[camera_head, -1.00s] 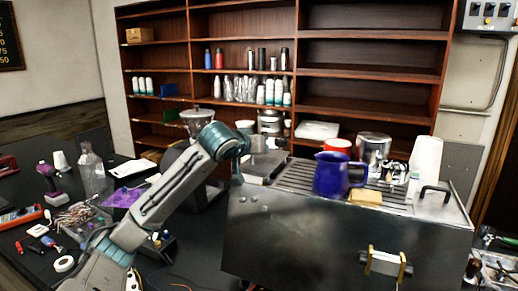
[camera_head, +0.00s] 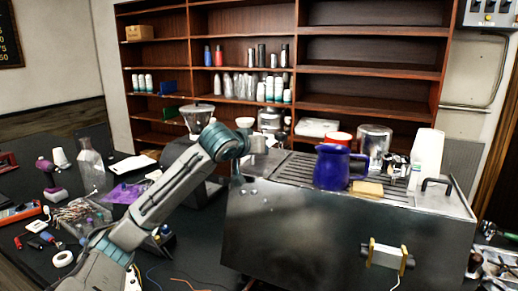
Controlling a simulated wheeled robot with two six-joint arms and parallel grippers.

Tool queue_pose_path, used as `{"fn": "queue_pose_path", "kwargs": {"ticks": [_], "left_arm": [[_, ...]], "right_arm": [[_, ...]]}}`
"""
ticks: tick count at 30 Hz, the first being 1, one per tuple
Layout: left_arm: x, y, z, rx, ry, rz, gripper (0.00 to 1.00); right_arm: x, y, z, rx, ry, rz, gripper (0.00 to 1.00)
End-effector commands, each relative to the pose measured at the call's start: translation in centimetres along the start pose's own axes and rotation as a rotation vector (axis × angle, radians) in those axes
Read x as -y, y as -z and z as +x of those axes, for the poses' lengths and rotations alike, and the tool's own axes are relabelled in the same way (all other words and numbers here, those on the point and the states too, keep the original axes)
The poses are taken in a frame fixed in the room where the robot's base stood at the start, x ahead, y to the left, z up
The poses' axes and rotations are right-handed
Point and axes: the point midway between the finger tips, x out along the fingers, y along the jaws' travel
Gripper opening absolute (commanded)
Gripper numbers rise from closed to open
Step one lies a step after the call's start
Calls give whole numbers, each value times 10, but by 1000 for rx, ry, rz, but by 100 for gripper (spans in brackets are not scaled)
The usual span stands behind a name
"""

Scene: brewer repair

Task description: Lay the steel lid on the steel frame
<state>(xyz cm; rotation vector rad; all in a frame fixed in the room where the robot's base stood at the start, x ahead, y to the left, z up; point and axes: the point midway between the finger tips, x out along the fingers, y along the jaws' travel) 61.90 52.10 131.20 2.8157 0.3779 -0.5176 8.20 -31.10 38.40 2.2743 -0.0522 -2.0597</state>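A large steel machine body (camera_head: 310,235) stands at the right of the dark table, with a slatted top and a black handle (camera_head: 437,184) on its right top. A pale bar in yellow brackets (camera_head: 388,257) is on its front. I cannot tell which part is the lid and which the frame. My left arm reaches from the lower left to the machine's left back corner. Its wrist end, where the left gripper is, is partly hidden there, and its fingers cannot be made out.
On the machine's top stand a blue jug (camera_head: 332,167), a yellow block (camera_head: 367,188), a steel canister (camera_head: 375,142) and white cups (camera_head: 428,155). A clear bottle (camera_head: 91,166), a purple drill (camera_head: 47,172) and loose tools crowd the left table. Wooden shelves (camera_head: 370,60) stand behind.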

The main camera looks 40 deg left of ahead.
Motion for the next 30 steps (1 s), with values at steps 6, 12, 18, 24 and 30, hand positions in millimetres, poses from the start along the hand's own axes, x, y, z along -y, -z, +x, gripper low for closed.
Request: {"fn": "queue_pose_path", "kwargs": {"ticks": [6, 12, 18, 24, 30], "left_arm": [[0, -1, 0, -1, 0, 0, 0], [0, -1, 0, -1, 0, 0, 0], [0, -1, 0, -1, 0, 0, 32], [0, -1, 0, -1, 0, 0, 36], [1, -2, -2, -1, 1, 2, 36]], "right_arm": [[0, 0, 1, 0, 0, 0, 36], [0, 0, 1, 0, 0, 0, 36], [0, 0, 1, 0, 0, 0, 36], [0, 0, 1, 0, 0, 0, 36], [1, 0, 4, 0, 0, 0, 36]]}}
